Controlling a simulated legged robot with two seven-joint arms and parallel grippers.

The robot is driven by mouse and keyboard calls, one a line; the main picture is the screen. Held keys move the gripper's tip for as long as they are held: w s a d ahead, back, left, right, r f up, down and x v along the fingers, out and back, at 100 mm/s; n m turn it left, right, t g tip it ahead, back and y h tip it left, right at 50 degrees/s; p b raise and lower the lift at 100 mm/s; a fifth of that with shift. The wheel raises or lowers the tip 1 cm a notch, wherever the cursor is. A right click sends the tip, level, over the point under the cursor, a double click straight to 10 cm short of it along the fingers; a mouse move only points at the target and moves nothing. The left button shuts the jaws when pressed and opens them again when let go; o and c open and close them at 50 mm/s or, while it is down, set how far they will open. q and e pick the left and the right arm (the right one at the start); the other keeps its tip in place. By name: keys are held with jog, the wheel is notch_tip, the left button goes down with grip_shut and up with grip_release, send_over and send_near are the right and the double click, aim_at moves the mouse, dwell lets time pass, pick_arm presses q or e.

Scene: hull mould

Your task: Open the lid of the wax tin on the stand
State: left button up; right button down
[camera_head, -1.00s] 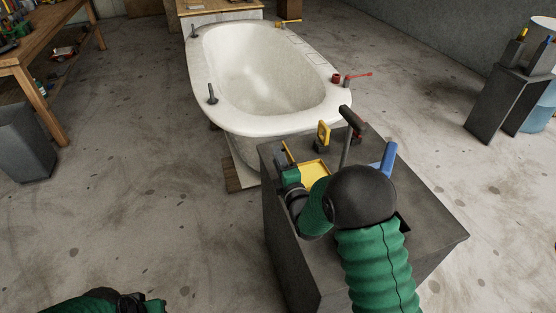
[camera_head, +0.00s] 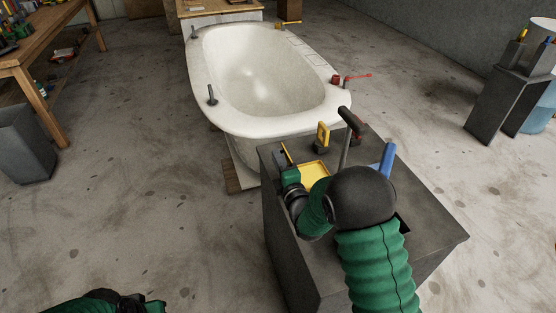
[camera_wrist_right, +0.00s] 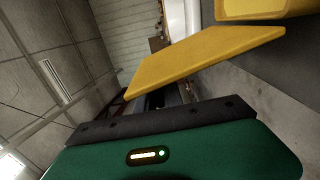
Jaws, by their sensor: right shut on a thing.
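The yellow wax tin (camera_head: 316,171) sits open on top of the dark grey stand (camera_head: 425,225), partly hidden by my right arm. Its yellow lid (camera_wrist_right: 205,58) stands raised and apart from the tin's rim in the right wrist view; in the head view it is a thin edge-on strip. The tin's wall (camera_wrist_right: 265,8) shows at the top of the wrist view. My right gripper (camera_head: 282,160), at the tin's left side, is shut on the lid. My left gripper (camera_head: 150,305) is at the bottom left edge, mostly cut off, so its jaws are unclear.
A yellow-handled tool (camera_head: 323,136), a dark-handled tool (camera_head: 350,122) and a blue-handled thing (camera_head: 388,160) stand around the tin. The white hull mould (camera_head: 250,120) lies beyond the stand. A wooden bench (camera_head: 40,50) is at left.

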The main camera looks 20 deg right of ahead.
jog(key=shift+s+f, duration=0.1)
jog(key=shift+f, duration=0.25)
dwell(0.6)
jog(key=shift+a+f+b, duration=0.15)
jog(key=shift+f+b, duration=0.05)
jog(key=shift+b, duration=0.2)
jog(key=shift+n, duration=0.3)
jog(key=c, duration=1.5)
grip_release()
jog(key=shift+r, duration=0.15)
